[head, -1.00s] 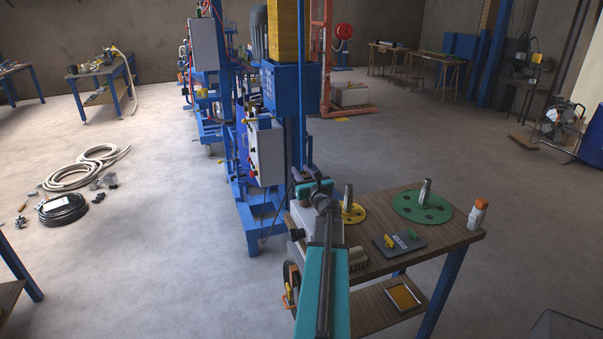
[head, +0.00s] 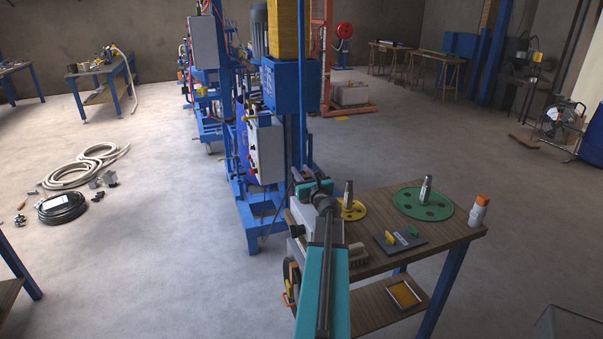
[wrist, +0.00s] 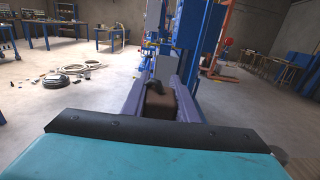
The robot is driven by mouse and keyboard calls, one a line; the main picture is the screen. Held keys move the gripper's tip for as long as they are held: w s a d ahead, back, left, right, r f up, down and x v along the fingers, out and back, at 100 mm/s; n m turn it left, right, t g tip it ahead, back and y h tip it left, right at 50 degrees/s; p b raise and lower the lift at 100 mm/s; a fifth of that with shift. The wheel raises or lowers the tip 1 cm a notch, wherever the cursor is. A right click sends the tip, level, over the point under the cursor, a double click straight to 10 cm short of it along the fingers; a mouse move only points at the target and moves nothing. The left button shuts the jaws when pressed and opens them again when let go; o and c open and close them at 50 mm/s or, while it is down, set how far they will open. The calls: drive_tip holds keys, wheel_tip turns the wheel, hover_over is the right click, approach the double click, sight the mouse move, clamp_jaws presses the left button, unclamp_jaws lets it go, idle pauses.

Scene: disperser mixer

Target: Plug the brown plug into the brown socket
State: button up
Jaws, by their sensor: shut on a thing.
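In the wrist view the brown plug (wrist: 160,104) sits between the two purple-grey fingers of my gripper (wrist: 160,92), which is shut on it. A dark cable or knob-like part shows at its far end. The plug points ahead toward the blue mixer machine (wrist: 190,45). I cannot pick out the brown socket in either view.
A wooden table (head: 450,238) stands right of my arm, holding a green disc (head: 408,208), a yellow disc (head: 357,210), a dark plate (head: 385,248) and an orange-capped bottle (head: 478,212). A black cable coil (head: 62,207) and pale hoses (head: 75,172) lie on the floor at left.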

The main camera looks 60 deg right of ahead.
drive_tip(key=shift+f+b, duration=1)
drive_tip(key=shift+f, duration=0.1)
drive_tip(key=o, duration=1.2)
drive_tip(key=shift+s+a, duration=0.1)
drive_tip(key=shift+s, duration=0.1)
drive_tip(key=shift+b+v, duration=0.3)
drive_tip(key=shift+v, duration=5.25)
drive_tip(key=shift+w+r+p, duration=0.15)
drive_tip(key=shift+r+p, duration=0.05)
drive_tip(key=shift+p, duration=0.95)
drive_tip(key=shift+f+p, duration=0.1)
drive_tip(key=shift+p, duration=1.1)
drive_tip(key=p+v, duration=0.2)
drive_tip(key=p, duration=0.6)
